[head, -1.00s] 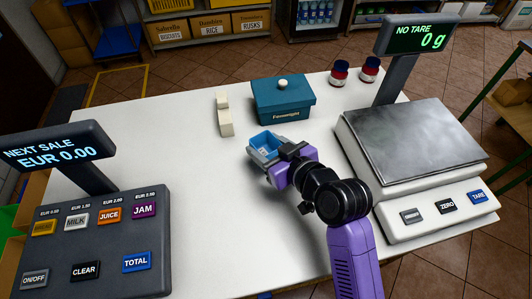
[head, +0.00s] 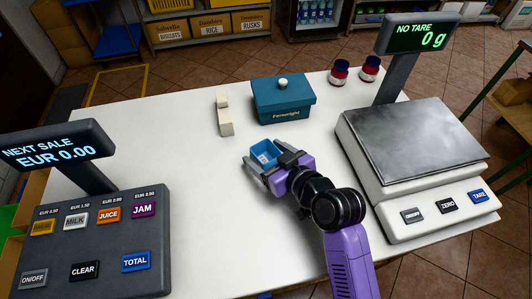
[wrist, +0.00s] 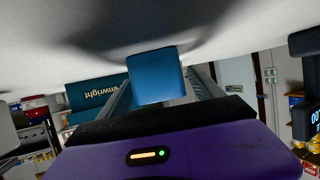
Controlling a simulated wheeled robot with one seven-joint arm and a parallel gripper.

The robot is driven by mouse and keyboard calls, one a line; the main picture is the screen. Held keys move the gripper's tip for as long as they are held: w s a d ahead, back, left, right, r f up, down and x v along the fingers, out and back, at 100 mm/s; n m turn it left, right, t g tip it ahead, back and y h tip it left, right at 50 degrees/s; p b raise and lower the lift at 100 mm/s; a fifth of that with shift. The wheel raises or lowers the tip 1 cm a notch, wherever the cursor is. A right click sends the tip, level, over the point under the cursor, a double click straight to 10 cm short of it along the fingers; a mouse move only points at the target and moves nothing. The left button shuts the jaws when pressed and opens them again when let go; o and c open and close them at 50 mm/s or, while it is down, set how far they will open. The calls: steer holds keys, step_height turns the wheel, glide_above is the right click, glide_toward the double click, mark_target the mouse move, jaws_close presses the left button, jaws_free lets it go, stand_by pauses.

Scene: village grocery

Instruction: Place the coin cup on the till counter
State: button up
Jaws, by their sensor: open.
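The coin cup is a small blue open-topped cup (head: 265,155), upright at the middle of the white till counter (head: 190,180). My gripper (head: 262,152) is open, with one grey finger on either side of the cup. In the wrist view, where the counter shows at the top, the cup (wrist: 155,78) sits between the spread fingers. It appears to rest on the counter, though its contact edge lies in shadow. I see a gap between the left finger and the cup in the head view.
A teal lidded box (head: 283,100) and a cream block-shaped item (head: 225,120) stand behind the cup. Two jars (head: 339,73) are at the back. A scale (head: 415,165) stands right, a till (head: 95,245) left. Counter left of the cup is clear.

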steer(key=shift+r, duration=0.25)
steer(key=v, duration=1.2)
steer(key=shift+b, duration=0.35)
step_height(320, 180, up, 4)
steer(key=w+d+m+t+h, duration=0.1)
steer(key=w+d+m+t, duration=0.1)
steer(key=w+d, duration=0.1)
steer(key=s+d+m+t+h, duration=0.4)
steer(key=s+d+m+h, duration=0.1)
steer(key=s+d, duration=0.3)
steer(key=s+d+f+g+h, duration=0.1)
steer(key=s+d+f, duration=0.1)
steer(key=s, duration=1)
steer(key=s+d+f+g+h, duration=0.1)
steer(key=s+d+f, duration=0.1)
steer(key=s, duration=1)
steer(key=shift+s+d+f+m, duration=0.3)
steer(key=shift+s+f, duration=0.1)
